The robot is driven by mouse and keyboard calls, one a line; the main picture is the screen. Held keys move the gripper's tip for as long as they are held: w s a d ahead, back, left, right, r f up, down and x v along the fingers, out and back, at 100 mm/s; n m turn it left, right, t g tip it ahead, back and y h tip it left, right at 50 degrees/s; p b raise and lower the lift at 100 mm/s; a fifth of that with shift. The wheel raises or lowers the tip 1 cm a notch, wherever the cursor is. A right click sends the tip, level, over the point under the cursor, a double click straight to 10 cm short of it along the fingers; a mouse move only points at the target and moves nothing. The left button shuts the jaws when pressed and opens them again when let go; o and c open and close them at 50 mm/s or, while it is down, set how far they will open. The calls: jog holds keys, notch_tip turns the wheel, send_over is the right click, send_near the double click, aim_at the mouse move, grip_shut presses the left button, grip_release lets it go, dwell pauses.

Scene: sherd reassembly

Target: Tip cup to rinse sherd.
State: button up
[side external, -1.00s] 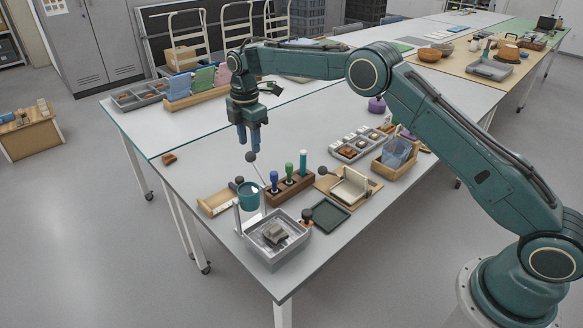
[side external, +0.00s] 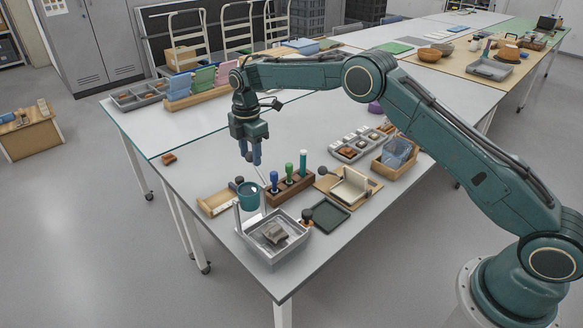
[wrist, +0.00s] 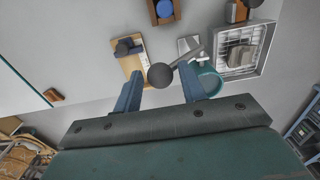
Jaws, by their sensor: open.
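A lever with a dark ball knob (wrist: 160,76) rises from beside the cup. The grey sherd (side external: 273,233) lies in the tray, and also shows in the wrist view (wrist: 239,58). My gripper (side external: 250,158) is open, pointing down above the cup. In the wrist view the knob appears between my fingertips (wrist: 161,82); contact cannot be told. In the side view my fingers mostly hide the knob.
A wooden block with coloured-handled tools (side external: 289,188) stands right of the cup. A wooden tray (side external: 216,203) lies to its left. A dark shallow tray (side external: 328,215) and a small knobbed block (side external: 306,217) are close to the right.

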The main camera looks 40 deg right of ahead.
jog(key=shift+s+f, duration=0.15)
jog(key=shift+f, duration=0.85)
jog(key=shift+s+r, duration=0.9)
jog(key=shift+s, duration=0.05)
jog(key=shift+s+r, duration=0.35)
jog(key=shift+s, duration=0.45)
jog(key=shift+s+r, duration=0.35)
jog(key=shift+s, duration=3.1)
jog(key=shift+r, duration=2.2)
jog(key=shift+r, duration=0.1)
